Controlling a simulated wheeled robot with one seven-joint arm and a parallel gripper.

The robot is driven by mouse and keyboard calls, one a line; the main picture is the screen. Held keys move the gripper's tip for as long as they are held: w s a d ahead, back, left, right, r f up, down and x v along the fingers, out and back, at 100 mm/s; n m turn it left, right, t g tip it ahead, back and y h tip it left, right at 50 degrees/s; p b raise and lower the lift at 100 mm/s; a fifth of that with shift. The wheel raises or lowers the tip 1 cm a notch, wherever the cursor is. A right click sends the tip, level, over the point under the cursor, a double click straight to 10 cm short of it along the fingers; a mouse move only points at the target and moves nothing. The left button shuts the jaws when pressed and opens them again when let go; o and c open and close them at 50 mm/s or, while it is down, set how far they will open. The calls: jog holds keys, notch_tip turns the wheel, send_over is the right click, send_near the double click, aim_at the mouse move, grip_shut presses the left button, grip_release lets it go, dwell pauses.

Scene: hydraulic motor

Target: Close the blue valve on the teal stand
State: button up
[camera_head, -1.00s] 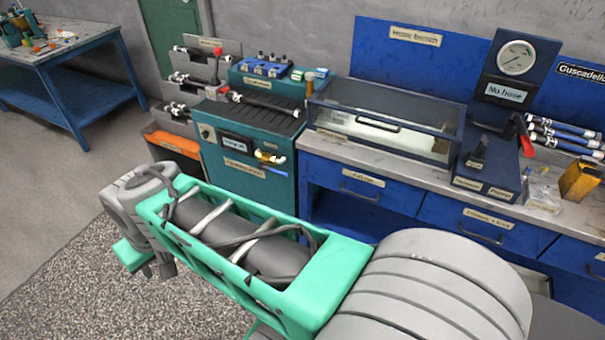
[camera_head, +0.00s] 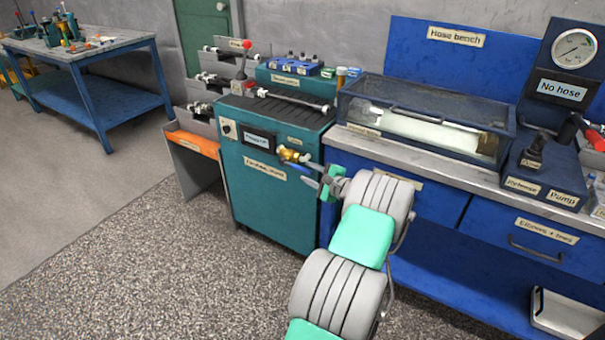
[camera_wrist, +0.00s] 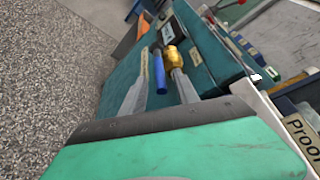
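The teal stand (camera_head: 262,195) stands left of the blue bench, with a brass valve (camera_head: 291,154) on its front near the right corner. The valve's blue handle (camera_head: 297,166) shows just below the brass body. In the wrist view the blue handle (camera_wrist: 159,74) lies beside the brass fitting (camera_wrist: 173,57). My gripper (camera_head: 309,174) is close to the stand's front right side, its fingers pointing at the valve. In the wrist view my gripper (camera_wrist: 157,80) is open, with the blue handle between its two fingers. Whether either finger touches the handle I cannot tell.
The blue bench (camera_head: 400,160) adjoins the stand's right side and carries a clear-lidded box (camera_head: 425,118) and a pump unit (camera_head: 545,170). Grey racks with an orange bin (camera_head: 192,143) stand at the left. The speckled floor (camera_head: 150,265) before the stand is clear.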

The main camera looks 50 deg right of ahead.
aim_at(297, 167)
jog(key=x, duration=0.4)
grip_shut()
dwell(1.4)
